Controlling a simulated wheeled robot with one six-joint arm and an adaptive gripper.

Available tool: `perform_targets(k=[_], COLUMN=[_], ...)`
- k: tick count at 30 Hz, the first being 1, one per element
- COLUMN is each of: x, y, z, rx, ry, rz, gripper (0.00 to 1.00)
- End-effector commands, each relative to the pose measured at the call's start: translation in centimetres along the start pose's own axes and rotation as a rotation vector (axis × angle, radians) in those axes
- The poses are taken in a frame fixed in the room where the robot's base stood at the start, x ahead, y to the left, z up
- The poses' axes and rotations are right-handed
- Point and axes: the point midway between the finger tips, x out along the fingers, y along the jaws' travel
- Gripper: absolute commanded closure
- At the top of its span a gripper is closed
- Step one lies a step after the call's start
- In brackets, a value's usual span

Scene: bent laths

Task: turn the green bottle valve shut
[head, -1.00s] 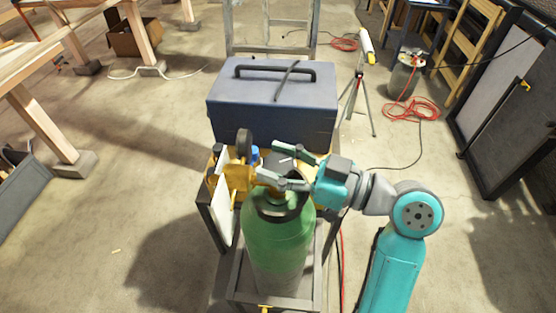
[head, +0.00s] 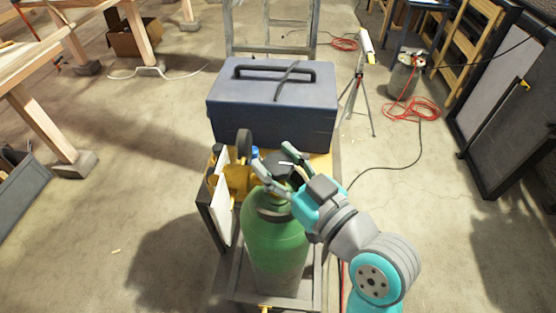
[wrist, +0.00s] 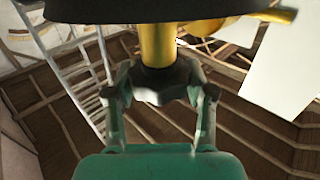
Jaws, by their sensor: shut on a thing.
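The green bottle (head: 275,250) stands upright in a dark metal cart. Its dark valve knob (head: 281,163) is at the top, between the fingers of my gripper (head: 273,159), with a short white mark on it. In the wrist view, my gripper (wrist: 160,85) is shut on the dark valve knob (wrist: 160,92), one finger on each side. The knob sits on a yellow stem (wrist: 157,45). How far the valve is turned cannot be told.
A blue-grey toolbox (head: 272,105) stands right behind the bottle. A yellow fitting with a black round part (head: 244,146) and a white panel (head: 224,205) are close on the left. A tripod (head: 360,95) stands at the back right. The floor at left is mostly clear.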

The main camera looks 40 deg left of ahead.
Motion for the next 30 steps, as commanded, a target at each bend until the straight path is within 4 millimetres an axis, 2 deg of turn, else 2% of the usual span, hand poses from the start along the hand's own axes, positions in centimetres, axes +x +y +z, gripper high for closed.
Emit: perform_targets(k=[13, 14, 16, 17, 26, 30], x=[0.0, 0.0, 0.0, 0.0, 0.0, -1.0], y=[0.0, 0.0, 0.0, 0.0, 0.0, 0.1], z=[0.0, 0.0, 0.0, 0.0, 0.0, 0.1], rx=[0.000, 0.000, 0.000, 0.000, 0.000, 0.001], ry=[0.000, 0.000, 0.000, 0.000, 0.000, -0.001], rz=[0.015, 0.015, 0.014, 0.014, 0.014, 0.015], gripper=[0.81, 0.41, 0.24, 0.20, 0.20, 0.20])
